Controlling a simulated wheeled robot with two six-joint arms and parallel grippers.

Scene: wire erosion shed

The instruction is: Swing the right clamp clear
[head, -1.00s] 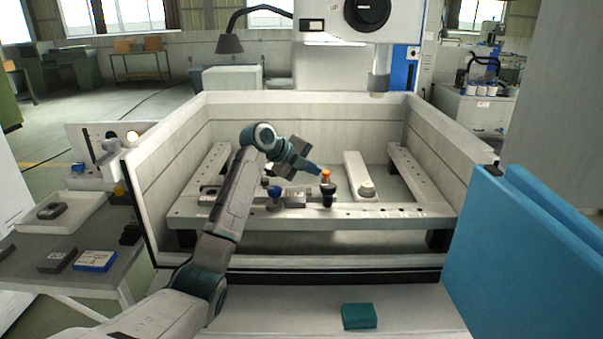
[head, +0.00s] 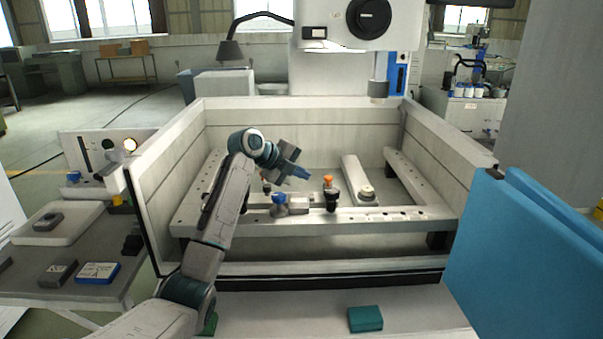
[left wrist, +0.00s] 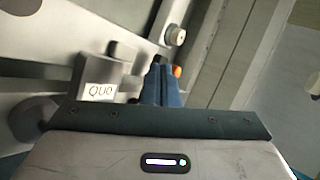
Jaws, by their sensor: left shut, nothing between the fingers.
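The right clamp (head: 331,201) has an orange knob on a dark body and stands at the front rail, right of a pale block. Its orange knob (left wrist: 177,71) shows in the left wrist view, partly hidden just beyond the fingers. My left gripper (head: 303,177) is shut and empty, up and to the left of the orange knob, with a gap between them in the head view. Its blue fingers (left wrist: 161,72) lie together in the left wrist view. My right gripper is not in view.
The tank's pale walls (head: 165,165) enclose the frame on the left, back and right. A bar with a round pale knob (head: 365,191) lies right of the clamp. A block marked QUO (left wrist: 100,92) is beside the fingers. A teal block (head: 365,319) lies in front.

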